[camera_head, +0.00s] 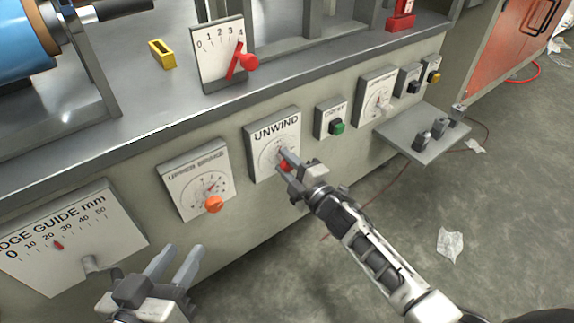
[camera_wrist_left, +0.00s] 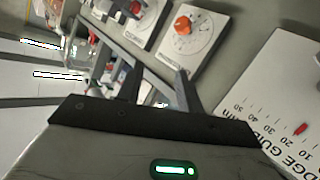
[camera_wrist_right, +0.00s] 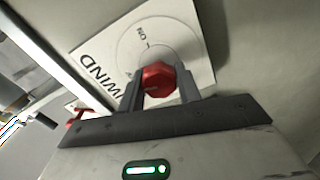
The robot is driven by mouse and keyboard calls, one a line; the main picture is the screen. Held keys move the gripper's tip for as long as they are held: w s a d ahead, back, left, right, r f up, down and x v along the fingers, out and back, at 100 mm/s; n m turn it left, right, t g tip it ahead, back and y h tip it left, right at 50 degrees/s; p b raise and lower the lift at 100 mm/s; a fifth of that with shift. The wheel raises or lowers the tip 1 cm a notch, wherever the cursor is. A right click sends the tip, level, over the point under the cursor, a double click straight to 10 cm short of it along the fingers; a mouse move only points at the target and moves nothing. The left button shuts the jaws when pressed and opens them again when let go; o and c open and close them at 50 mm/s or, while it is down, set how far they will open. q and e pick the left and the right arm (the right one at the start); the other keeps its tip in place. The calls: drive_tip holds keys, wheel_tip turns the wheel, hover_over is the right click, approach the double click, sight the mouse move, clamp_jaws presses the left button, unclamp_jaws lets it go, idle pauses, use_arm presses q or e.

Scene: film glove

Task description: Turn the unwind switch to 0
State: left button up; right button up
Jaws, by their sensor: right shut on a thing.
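The unwind switch is a red knob (camera_wrist_right: 158,78) on a white plate lettered UNWIND (camera_head: 274,133), on the machine's front panel. My right gripper (camera_head: 288,160) is at the plate, and its fingers are closed on both sides of the red knob. In the right wrist view the fingers (camera_wrist_right: 160,92) hug the knob, and part of the dial marking shows above it. The 0 mark and the knob's exact pointing are hidden or too small to read. My left gripper (camera_head: 175,266) is open and empty, low in front of the panel, away from the switch.
An orange-knob dial (camera_head: 200,182) sits left of the unwind plate. The edge guide scale (camera_head: 68,238) is further left. A green button (camera_head: 337,128) and another dial (camera_head: 378,98) are to the right. A small shelf (camera_head: 425,135) juts out at right. The floor in front has scattered paper.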

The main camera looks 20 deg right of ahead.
drive_tip(key=shift+f+n, duration=0.15)
drive_tip(key=shift+n, duration=0.55)
use_arm(q)
drive_tip(key=shift+d+r+b, duration=0.1)
drive_tip(key=shift+d+b, duration=0.05)
drive_tip(key=shift+b, duration=0.15)
use_arm(e)
drive_tip(key=shift+n, duration=0.6)
drive_tip(key=o, duration=1)
drive_tip(key=shift+c, duration=0.2)
use_arm(q)
drive_tip(key=shift+r, duration=0.1)
